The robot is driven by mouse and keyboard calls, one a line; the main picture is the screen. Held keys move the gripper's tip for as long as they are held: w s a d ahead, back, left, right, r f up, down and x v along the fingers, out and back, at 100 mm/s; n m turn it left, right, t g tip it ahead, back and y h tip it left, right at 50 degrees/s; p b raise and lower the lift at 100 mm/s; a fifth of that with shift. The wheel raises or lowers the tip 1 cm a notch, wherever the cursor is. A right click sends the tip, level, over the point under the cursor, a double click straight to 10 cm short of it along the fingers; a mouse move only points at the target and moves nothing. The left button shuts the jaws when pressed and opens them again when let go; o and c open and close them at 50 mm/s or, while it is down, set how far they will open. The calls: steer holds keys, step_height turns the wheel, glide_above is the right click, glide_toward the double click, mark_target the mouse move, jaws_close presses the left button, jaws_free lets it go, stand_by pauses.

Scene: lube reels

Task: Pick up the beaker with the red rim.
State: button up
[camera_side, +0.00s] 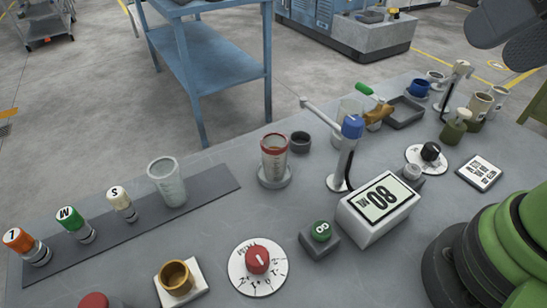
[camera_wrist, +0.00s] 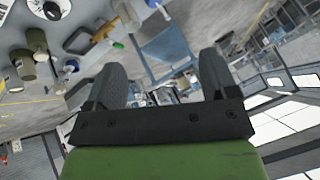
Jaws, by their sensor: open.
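The beaker with the red rim (camera_side: 274,155) stands upright on a round grey base near the middle of the table in the side view. Its wall is clear with markings. My gripper shows in the wrist view (camera_wrist: 163,85) with its two dark fingers spread apart and nothing between them. In the side view only a dark part of it shows at the top right corner, well away from and above the beaker. I cannot make out the red-rimmed beaker in the wrist view.
A clear beaker (camera_side: 167,182) stands on a dark strip (camera_side: 215,184) with several labelled bottles to the left. A dispenser with a blue head (camera_side: 352,127) and a display box (camera_side: 378,208) stand right of the red-rimmed beaker. A red dial (camera_side: 257,261) lies in front.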

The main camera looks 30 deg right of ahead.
steer(key=n+g+h, duration=0.6)
steer(key=n, duration=2)
glide_above(277, 150)
steer(key=w+a, duration=0.1)
steer(key=a, duration=0.1)
step_height(277, 150, down, 18)
steer(key=shift+n+t, duration=0.3)
steer(key=x, duration=0.9)
steer(key=shift+d+f, duration=0.2)
steer(key=shift+f, duration=0.1)
steer(key=c, duration=1)
